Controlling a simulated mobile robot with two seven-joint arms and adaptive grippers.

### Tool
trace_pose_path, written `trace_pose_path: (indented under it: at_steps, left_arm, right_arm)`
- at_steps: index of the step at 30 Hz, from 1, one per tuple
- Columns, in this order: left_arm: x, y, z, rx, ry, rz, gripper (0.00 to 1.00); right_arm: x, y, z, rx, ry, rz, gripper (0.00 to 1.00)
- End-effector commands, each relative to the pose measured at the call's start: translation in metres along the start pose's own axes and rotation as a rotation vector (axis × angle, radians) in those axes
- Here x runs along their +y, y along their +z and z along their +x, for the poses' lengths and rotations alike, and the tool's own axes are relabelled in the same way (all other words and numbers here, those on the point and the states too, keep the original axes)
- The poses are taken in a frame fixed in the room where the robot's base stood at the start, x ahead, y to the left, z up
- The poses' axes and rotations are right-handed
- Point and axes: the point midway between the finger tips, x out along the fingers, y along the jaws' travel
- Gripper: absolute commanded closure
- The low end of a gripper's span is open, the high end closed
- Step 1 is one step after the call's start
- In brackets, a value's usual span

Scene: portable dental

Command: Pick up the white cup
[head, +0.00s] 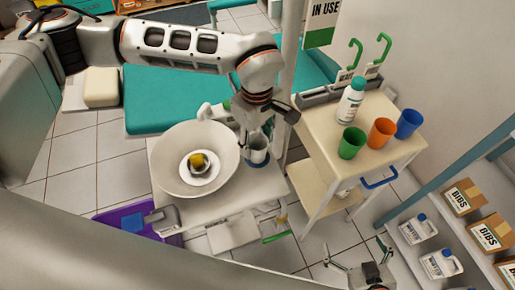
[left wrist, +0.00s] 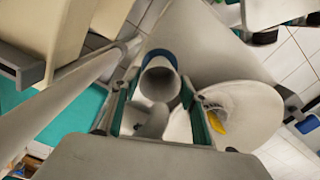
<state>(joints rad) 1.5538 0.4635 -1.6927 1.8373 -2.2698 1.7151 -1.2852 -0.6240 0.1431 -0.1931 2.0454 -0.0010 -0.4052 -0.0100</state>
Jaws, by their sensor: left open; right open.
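The white cup (head: 258,157) stands at the right side of a white stand, beside a large white bowl. My left gripper (head: 256,140) is right over the cup, open, and partly covers it. In the left wrist view the cup (left wrist: 158,82) shows its open mouth, between the two green-padded fingers of my left gripper (left wrist: 159,110). A blue patch shows at the cup's far side. Whether the fingers touch it I cannot tell. My right gripper (head: 358,257) is open and empty at the bottom right, far from the cup.
The wide bowl (head: 170,150) with a yellow thing inside is close to the cup's left. A cart (head: 345,105) to the right holds green, orange and blue cups and a bottle. A pole rises just behind the cup. A teal chair (head: 170,95) lies behind.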

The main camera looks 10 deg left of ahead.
Motion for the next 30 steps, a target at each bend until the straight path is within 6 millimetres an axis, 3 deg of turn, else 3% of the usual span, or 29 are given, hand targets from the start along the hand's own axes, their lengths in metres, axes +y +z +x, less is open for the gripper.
trace_pose_path:
  at_steps: [3, 8, 11, 23, 30]
  left_arm:
    - [0.000, 0.000, 0.010, -0.001, 0.000, 0.000, 0.56]
    - [0.001, 0.000, 0.009, 0.000, 0.002, 0.001, 0.56]
    - [0.001, 0.000, 0.009, 0.000, 0.002, 0.001, 0.72]
    - [0.001, 0.001, 0.007, 0.000, 0.002, 0.001, 0.72]
    - [0.001, 0.000, -0.012, 0.002, 0.006, 0.002, 0.72]
  right_arm:
    - [0.001, 0.000, 0.001, 0.000, 0.002, -0.002, 0.00]
    - [0.003, -0.004, 0.002, 0.008, 0.005, -0.003, 0.00]
    - [0.003, -0.006, 0.001, 0.011, 0.006, -0.003, 0.00]
    - [0.003, -0.006, 0.002, 0.012, 0.006, 0.000, 0.00]
    - [0.003, -0.007, 0.001, 0.011, 0.005, 0.002, 0.00]
